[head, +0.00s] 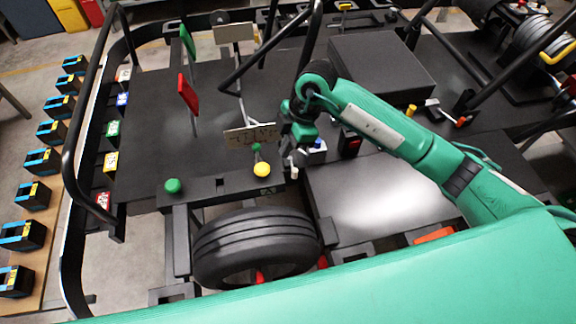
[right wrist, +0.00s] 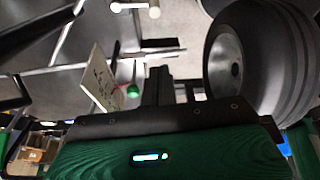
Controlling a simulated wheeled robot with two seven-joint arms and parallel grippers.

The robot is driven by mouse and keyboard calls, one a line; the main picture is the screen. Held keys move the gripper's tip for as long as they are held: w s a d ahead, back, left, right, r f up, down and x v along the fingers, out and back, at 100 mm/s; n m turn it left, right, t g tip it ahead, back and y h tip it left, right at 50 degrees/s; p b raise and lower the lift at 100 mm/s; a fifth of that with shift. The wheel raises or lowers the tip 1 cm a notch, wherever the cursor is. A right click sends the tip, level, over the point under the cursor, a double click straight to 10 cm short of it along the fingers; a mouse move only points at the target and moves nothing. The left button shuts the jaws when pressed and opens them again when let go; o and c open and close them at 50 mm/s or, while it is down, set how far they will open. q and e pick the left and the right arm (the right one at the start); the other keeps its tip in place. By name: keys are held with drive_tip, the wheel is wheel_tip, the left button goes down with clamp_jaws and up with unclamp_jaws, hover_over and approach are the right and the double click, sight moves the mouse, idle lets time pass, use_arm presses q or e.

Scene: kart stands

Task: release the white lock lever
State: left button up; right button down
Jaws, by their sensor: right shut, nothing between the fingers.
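A small white-tipped piece (head: 294,173), which looks like the white lock lever, stands at the edge of the black deck just below my right gripper (head: 291,155) in the head view. My right gripper is shut and empty, pointing down close to it; I cannot tell whether they touch. In the right wrist view the shut fingers (right wrist: 160,85) show in the middle. A white rod with round white ends (right wrist: 135,6) is at the top edge there, apart from the fingers; I cannot tell if it is the same lever. My left gripper is not in view.
A yellow knob (head: 262,169) and a green knob (head: 173,186) stand left of the gripper. A beige plate (head: 252,135) and a blue-topped block (head: 317,146) are close by. Black tubes cross behind.

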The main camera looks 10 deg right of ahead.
sight(292, 165)
drive_tip(key=s+p+x, duration=0.1)
drive_tip(key=p+x, duration=0.3)
drive_tip(key=x, duration=0.5)
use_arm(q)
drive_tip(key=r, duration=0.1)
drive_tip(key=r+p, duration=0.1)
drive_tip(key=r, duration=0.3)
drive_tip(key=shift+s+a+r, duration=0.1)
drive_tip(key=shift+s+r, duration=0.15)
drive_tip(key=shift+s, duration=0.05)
use_arm(e)
drive_tip(key=d, duration=0.2)
drive_tip(key=w+d, duration=0.1)
drive_tip(key=shift+w+d+f, duration=0.1)
drive_tip(key=shift+d+f, duration=0.2)
drive_tip(key=shift+f, duration=0.05)
